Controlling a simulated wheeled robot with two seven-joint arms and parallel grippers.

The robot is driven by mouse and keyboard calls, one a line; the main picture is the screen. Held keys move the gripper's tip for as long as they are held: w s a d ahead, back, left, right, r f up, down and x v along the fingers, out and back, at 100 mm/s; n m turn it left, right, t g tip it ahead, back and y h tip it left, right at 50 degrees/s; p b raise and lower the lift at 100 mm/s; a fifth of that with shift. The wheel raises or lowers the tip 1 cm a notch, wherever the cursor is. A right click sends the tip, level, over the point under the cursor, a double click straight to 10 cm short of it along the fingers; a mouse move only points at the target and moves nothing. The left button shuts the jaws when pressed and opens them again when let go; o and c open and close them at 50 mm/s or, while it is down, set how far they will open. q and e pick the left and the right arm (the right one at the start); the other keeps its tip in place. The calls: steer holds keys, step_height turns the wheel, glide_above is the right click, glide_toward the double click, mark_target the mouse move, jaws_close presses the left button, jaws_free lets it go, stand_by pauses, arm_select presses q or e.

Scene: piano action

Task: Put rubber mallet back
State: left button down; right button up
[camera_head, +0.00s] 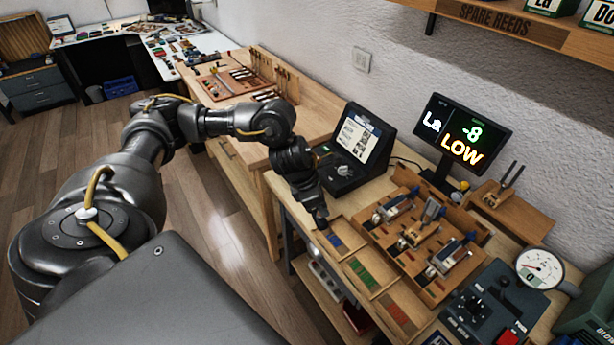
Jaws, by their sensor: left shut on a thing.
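My left arm reaches in from the left, and my left gripper (318,208) points down at the left edge of the workbench. It is beside the small compartment tray and left of the wooden fixture. The gripper is shut on a small dark thing at its tip, mostly hidden by the fingers. It may be the rubber mallet, but its shape is too small and dark to tell. I cannot make out a rubber mallet anywhere else. My right gripper is not in view.
A wooden tray (362,272) with blue, green and red parts lies along the bench's front edge. Behind it is a wooden fixture (404,262) with clamped pieces. A display (464,132) reads "LOW". A dial gauge (540,268) stands at right. A tool board (232,84) lies on the farther bench.

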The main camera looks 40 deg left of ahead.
arm_select(q)
steer(key=a+r+n+t+y+p, duration=0.1)
steer(key=a+r+n+y+p, duration=0.2)
steer(key=a+n, duration=0.7)
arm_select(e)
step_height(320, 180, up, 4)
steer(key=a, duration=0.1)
arm_select(q)
steer(key=w+a+f+n+y+b, duration=0.1)
steer(key=w+a+f+b, duration=0.3)
steer(key=w+f+b, duration=0.3)
steer(key=w+f, duration=0.3)
steer(key=w, duration=0.2)
steer(key=shift+w+a+f+n+b, duration=0.15)
steer(key=shift+f+n+b, duration=0.2)
steer(key=shift+n, duration=0.05)
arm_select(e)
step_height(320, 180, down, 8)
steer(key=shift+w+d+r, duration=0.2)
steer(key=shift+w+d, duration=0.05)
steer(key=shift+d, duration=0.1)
arm_select(q)
step_height(320, 180, down, 3)
steer(key=shift+w+r+b, duration=0.1)
steer(key=shift+b, duration=0.75)
steer(key=shift+w+a+f, duration=0.1)
steer(key=shift+f, duration=0.35)
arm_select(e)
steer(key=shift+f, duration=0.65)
